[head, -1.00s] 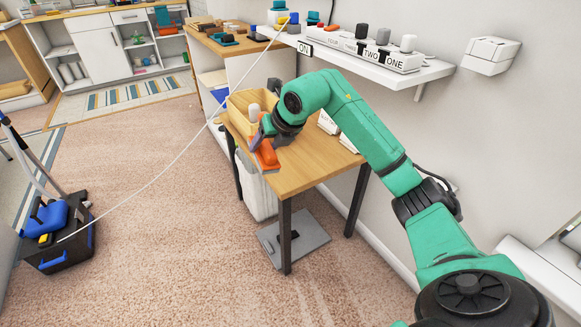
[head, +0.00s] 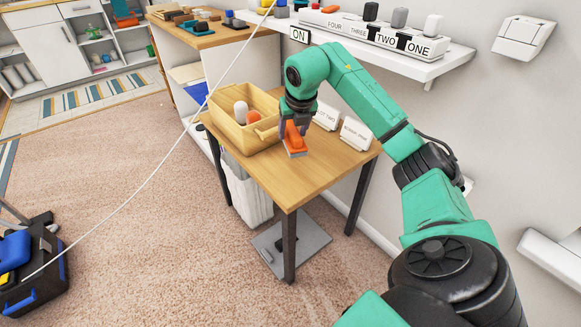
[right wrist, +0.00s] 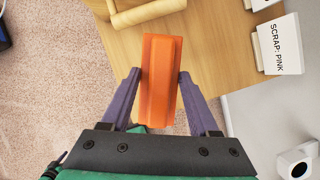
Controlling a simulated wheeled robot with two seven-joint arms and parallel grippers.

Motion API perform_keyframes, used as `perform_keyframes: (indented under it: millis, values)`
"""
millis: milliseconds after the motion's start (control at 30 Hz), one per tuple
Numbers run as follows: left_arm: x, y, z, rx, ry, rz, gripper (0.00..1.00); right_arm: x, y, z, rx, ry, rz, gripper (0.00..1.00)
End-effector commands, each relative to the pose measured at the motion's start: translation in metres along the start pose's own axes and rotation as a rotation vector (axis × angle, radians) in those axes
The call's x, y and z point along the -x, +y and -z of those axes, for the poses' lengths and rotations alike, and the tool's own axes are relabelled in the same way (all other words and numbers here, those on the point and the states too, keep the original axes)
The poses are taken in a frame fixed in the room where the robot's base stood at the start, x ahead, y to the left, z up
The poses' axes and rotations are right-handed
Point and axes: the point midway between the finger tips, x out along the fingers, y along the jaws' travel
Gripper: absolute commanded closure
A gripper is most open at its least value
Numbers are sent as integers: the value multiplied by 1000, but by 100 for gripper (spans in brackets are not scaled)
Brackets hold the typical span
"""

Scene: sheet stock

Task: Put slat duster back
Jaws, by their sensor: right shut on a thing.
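My right gripper (head: 296,110) is shut on an orange block-like thing (head: 293,137), which may be the slat duster; I cannot tell for sure. It is held over the small wooden table (head: 290,180), just right of the wooden box. In the right wrist view the orange thing (right wrist: 161,90) is long, with a raised ridge, and sits between the two purple-grey fingers. Whether its lower end touches the table is unclear. My left gripper is not in view.
The wooden box (head: 221,119) holds white and orange pieces. Label cards (head: 355,134) stand at the table's back; one reads SCRAP: PINK (right wrist: 274,45). A wall shelf (head: 437,66) bears a numbered block strip (head: 350,29). A white cord (head: 146,200) crosses the view. The table's front is clear.

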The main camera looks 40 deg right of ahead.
Motion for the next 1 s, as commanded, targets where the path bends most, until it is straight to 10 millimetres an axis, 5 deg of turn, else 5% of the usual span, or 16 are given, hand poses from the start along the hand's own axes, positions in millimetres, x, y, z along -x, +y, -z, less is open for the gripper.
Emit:
perform_keyframes:
  millis: [100, 400, 667, 700, 767, 1000]
  values:
    - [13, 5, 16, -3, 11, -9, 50, -42, 0, 19, 2, 6, 0, 100]
    - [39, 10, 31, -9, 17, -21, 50, -94, 0, 40, 1, 2, -2, 100]
    - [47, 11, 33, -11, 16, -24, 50, -104, 0, 44, 1, -2, -2, 100]
    - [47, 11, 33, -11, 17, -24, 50, -104, 0, 44, 1, -1, -2, 35]
    - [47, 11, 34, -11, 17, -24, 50, -104, 0, 44, 1, -1, -2, 12]
    - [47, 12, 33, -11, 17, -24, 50, -104, 0, 44, 1, -1, -2, 9]
